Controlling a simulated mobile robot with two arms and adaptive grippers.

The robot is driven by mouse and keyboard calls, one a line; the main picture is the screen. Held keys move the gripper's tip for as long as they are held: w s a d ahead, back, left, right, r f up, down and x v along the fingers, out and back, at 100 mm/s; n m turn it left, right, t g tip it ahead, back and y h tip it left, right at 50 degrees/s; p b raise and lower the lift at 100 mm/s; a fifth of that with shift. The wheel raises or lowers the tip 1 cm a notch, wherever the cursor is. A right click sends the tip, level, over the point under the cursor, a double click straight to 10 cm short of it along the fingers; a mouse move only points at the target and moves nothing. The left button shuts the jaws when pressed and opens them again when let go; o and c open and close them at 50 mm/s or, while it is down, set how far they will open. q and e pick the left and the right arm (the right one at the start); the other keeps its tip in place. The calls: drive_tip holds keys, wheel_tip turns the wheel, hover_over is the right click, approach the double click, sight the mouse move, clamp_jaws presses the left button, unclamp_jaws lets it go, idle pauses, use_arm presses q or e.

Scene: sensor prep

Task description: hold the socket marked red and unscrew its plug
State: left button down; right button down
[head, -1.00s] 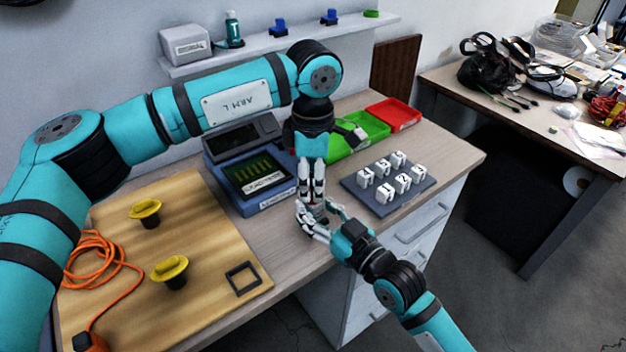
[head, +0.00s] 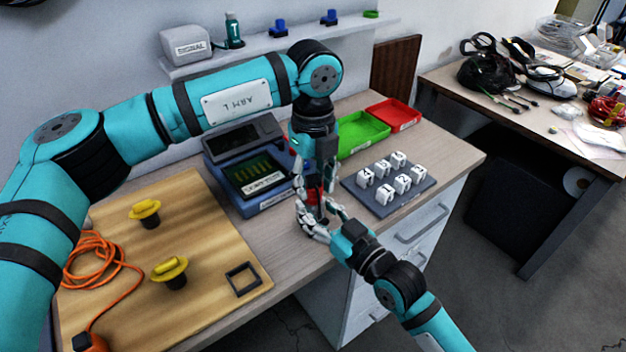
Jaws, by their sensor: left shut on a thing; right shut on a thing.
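My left gripper (head: 316,186) comes down from above beside the blue tester. It is shut on the upper part of a small assembly, seemingly the plug, which its fingers mostly hide. My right gripper (head: 312,217) comes in from the lower right and is shut around the lower part, seemingly the red-marked socket (head: 313,196). Only a little red shows between the two grippers. The assembly is held near the table's front edge; whether it touches the table I cannot tell. I cannot see whether plug and socket are still joined.
A blue tester (head: 250,190) stands behind left. A dark rack (head: 408,206) with several white numbered blocks is close on the right. Green (head: 362,134) and red (head: 393,113) trays lie behind. A wooden board (head: 205,295) holds yellow-topped pieces, an orange cable (head: 95,265) and a black square frame (head: 243,279).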

sight(313, 178)
use_arm(q)
drive_tip(key=n, duration=0.4)
drive_tip(key=shift+n, duration=0.4)
drive_tip(key=shift+w, duration=0.1)
drive_tip(key=shift+r, duration=0.25)
drive_tip(key=shift+r, duration=0.9)
drive_tip(key=shift+r, duration=2)
use_arm(e)
drive_tip(key=c, duration=0.8)
unclamp_jaws()
